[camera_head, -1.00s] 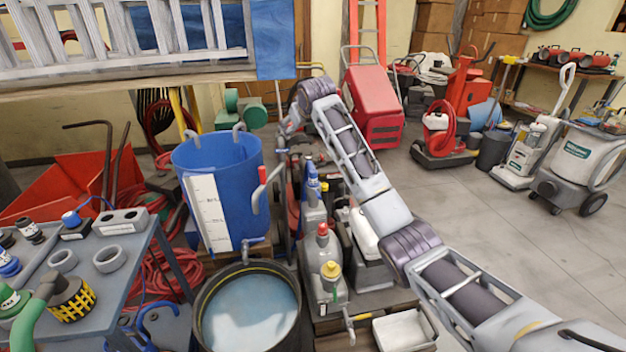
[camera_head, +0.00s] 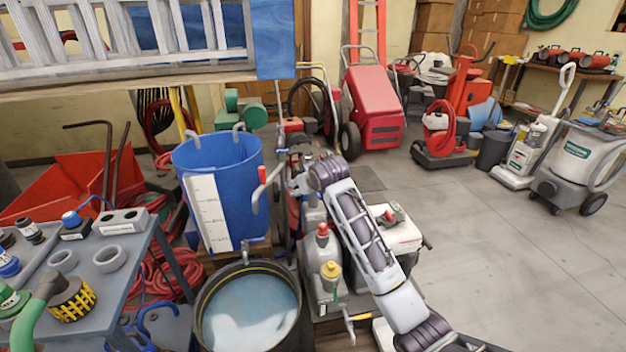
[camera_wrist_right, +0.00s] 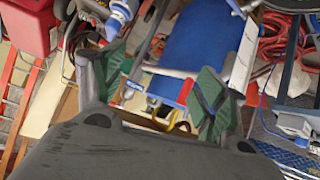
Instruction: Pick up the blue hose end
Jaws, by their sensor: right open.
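In the right wrist view a blue fitting with a pale collar (camera_wrist_right: 122,12), which looks like the blue hose end, shows at the top edge, left of centre. It lies beyond my right gripper (camera_wrist_right: 155,88), whose two green-padded fingers are spread with nothing held between them. In the head view my right arm reaches up from the lower right, and its gripper is small and mostly hidden behind the wrist, right of the blue barrel (camera_head: 238,190). The blue fitting cannot be made out there now. My left gripper is not in view.
Grey units with a red cap (camera_head: 322,230) and a yellow cap (camera_head: 331,270) stand close under my right arm. A black tub of water (camera_head: 250,315) is left of them. A crowded grey bench (camera_head: 140,245) is at left. The floor at right is open.

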